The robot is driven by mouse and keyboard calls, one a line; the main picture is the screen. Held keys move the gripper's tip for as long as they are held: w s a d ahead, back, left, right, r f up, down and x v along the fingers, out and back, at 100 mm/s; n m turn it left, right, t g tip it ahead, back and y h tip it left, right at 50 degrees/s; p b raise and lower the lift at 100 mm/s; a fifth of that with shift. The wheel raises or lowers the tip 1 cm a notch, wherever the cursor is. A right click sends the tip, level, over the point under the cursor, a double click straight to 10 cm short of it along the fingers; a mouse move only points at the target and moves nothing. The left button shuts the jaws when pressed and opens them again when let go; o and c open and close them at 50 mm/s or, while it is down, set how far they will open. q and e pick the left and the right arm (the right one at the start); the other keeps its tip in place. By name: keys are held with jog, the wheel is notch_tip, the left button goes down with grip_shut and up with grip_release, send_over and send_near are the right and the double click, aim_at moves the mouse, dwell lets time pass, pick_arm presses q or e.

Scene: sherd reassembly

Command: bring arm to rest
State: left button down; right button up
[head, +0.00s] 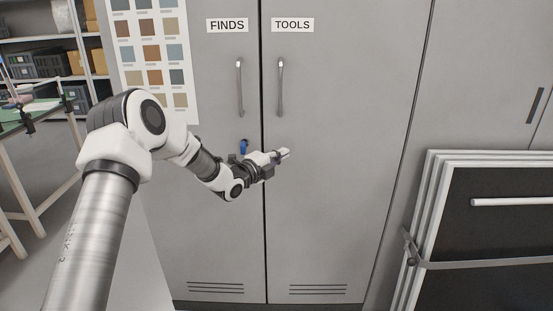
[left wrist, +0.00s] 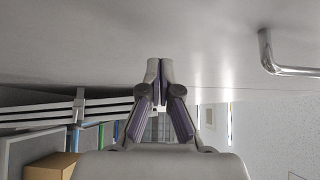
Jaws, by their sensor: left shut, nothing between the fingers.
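My left arm reaches in from the left in the head view, in front of a grey two-door cabinet (head: 330,200). My left gripper (head: 285,153) is shut and empty, in front of the right-hand door near the centre seam. In the left wrist view its two fingertips (left wrist: 160,68) meet, with nothing between them. A cabinet handle (left wrist: 285,60) shows at the upper right of that view. My right gripper is not in view.
The doors are closed, labelled FINDS (head: 227,25) and TOOLS (head: 292,25), with vertical handles. Framed dark panels (head: 490,230) lean at the right. A colour chart (head: 152,60) hangs on the left door. A table (head: 30,118) and shelves stand at the far left.

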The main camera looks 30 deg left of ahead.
pick_arm(q)
jog(key=s+a+p, duration=0.1)
jog(key=s+a, duration=0.1)
jog(key=s, duration=0.9)
jog(key=s+d+f+m+g+h, duration=0.1)
jog(key=s+d+f+g, duration=0.15)
jog(key=d+f, duration=0.55)
jog(key=s+d+f+m+g+h, duration=0.15)
jog(key=d+f+g, duration=0.3)
jog(key=f, duration=0.75)
jog(key=s+d+f+n+g+y, duration=0.1)
jog(key=s+d+f+n+g, duration=0.25)
jog(key=s+d+f, duration=0.5)
jog(key=s+a+f+n+g+y, duration=0.15)
jog(key=s+f+n+g, duration=0.25)
jog(key=s+n, duration=0.75)
jog(key=s+f+n+g+y, duration=0.35)
jog(key=s+n, duration=0.45)
jog(key=s, duration=0.7)
notch_tip(320, 180, up, 12)
jog(key=p, duration=1.3)
jog(key=shift+w+r+h, duration=0.2)
jog(key=shift+w+h, duration=0.1)
jog(key=shift+h, duration=0.05)
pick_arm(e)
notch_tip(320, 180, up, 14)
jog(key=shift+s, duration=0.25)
